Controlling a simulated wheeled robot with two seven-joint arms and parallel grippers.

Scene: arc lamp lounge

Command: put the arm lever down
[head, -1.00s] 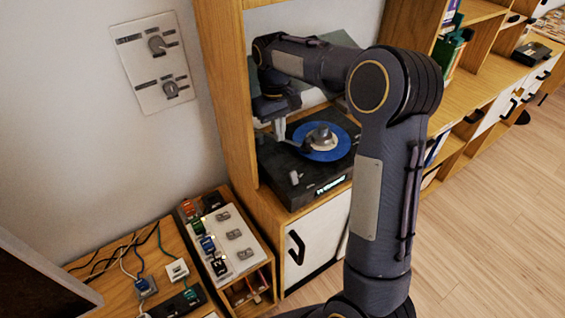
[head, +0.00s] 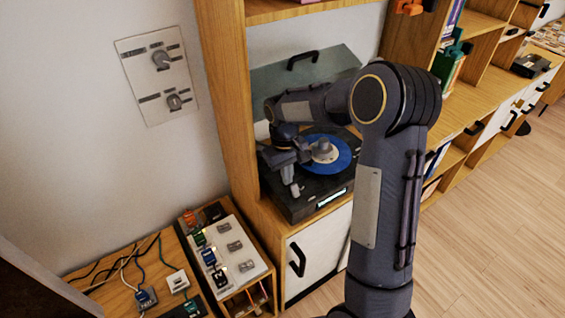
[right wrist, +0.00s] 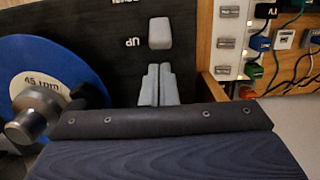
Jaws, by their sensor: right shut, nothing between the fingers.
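The arm lever (right wrist: 160,33) is a small light-grey block on the black turntable deck, beside the printed word UP in the right wrist view. The turntable (head: 312,207) stands in the cabinet's open bay with a blue record (head: 340,159) on it; the record also shows in the right wrist view (right wrist: 48,62). My right gripper (head: 291,186) is over the front left of the deck, its grey fingers shut and empty. In the right wrist view its fingertips (right wrist: 157,66) appear just short of the lever; contact cannot be told. My left gripper is not in view.
The turntable's tinted lid (head: 310,72) stands raised behind my arm. A wooden post (head: 228,120) edges the bay on the left. A panel with several switches (head: 228,245) and cables lies lower left. Wall knobs (head: 162,60) are further left.

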